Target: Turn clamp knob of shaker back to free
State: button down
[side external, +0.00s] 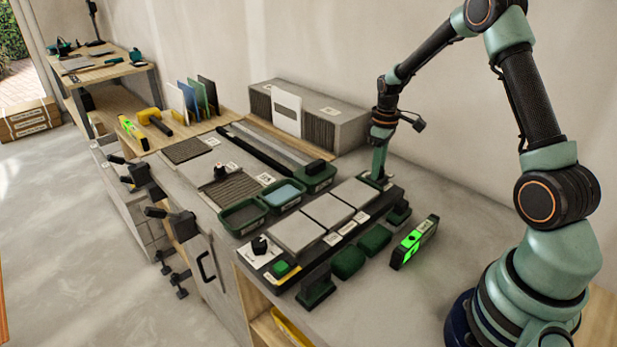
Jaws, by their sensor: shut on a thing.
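The shaker (343,230) is a long dark bed on the bench carrying three pale grey tiles (294,232) in a row. A white panel (262,257) at its near left end bears a black knob (260,245) and a green button (281,268). My gripper (376,180) points down at the far right end of the bed, just beyond the last tile. It is shut on a small part there, which looks like the clamp knob. The fingers hide most of it, so its turn position cannot be read.
A bright green level (414,243) stands right of the shaker, near two dark green pads (348,261). A grey box (340,118) stands behind.

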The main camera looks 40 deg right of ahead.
jog(key=shift+r, duration=0.1)
dwell(0.3)
jog(key=c, duration=0.5)
grip_release()
notch_tip(320, 180, up, 12)
